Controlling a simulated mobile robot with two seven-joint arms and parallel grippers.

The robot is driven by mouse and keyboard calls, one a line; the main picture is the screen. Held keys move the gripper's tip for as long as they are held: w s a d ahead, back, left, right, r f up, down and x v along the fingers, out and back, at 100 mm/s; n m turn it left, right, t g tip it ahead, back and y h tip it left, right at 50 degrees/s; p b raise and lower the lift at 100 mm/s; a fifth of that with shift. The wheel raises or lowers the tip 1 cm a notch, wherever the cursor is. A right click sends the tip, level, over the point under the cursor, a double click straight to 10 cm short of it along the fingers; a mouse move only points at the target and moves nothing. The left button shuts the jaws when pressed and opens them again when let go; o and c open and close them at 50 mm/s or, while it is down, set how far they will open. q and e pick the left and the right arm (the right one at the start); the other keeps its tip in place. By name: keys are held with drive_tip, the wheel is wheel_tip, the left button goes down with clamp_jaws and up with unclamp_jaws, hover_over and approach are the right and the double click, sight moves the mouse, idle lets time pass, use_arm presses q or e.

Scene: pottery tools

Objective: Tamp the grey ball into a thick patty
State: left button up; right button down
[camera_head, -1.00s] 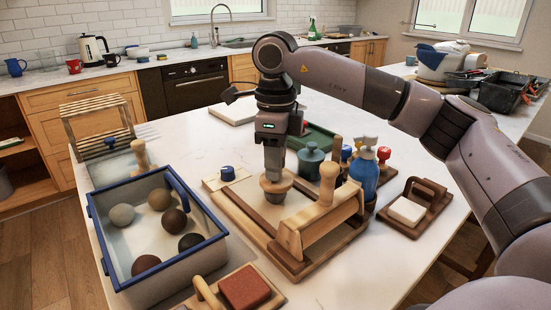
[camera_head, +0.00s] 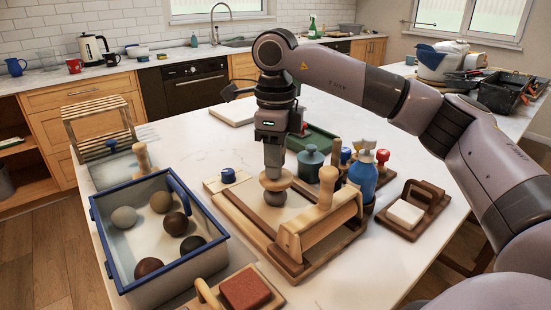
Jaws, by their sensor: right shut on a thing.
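My right gripper (camera_head: 273,165) points straight down over the pale work board (camera_head: 248,204). It is shut on a round brown wooden tool (camera_head: 276,180), a tamper by its look. A small rounded grey-brown form (camera_head: 275,196) shows right under the tool, on the board. I cannot tell whether it is the clay or the lower part of the tool, nor whether there is a gap. A grey ball (camera_head: 124,217) lies at the left in the blue-rimmed crate (camera_head: 170,273), among several brown and dark balls. My left gripper is not in view.
A wooden roller frame (camera_head: 325,222) stands on the board's right side. A blue bottle (camera_head: 362,180), a green-grey lidded pot (camera_head: 311,163) and stamps stand behind it. A white block on a wooden holder (camera_head: 412,209) is at right, a red block (camera_head: 245,290) in front.

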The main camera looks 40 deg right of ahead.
drive_tip(key=shift+f+b, duration=0.7)
drive_tip(key=shift+f, duration=0.5)
idle(0.6)
drive_tip(key=shift+r, duration=0.15)
drive_tip(key=shift+r+p, duration=0.8)
drive_tip(key=shift+r, duration=0.05)
drive_tip(key=shift+r, duration=0.1)
wheel_tip(320, 180, up, 5)
drive_tip(key=p, duration=0.4)
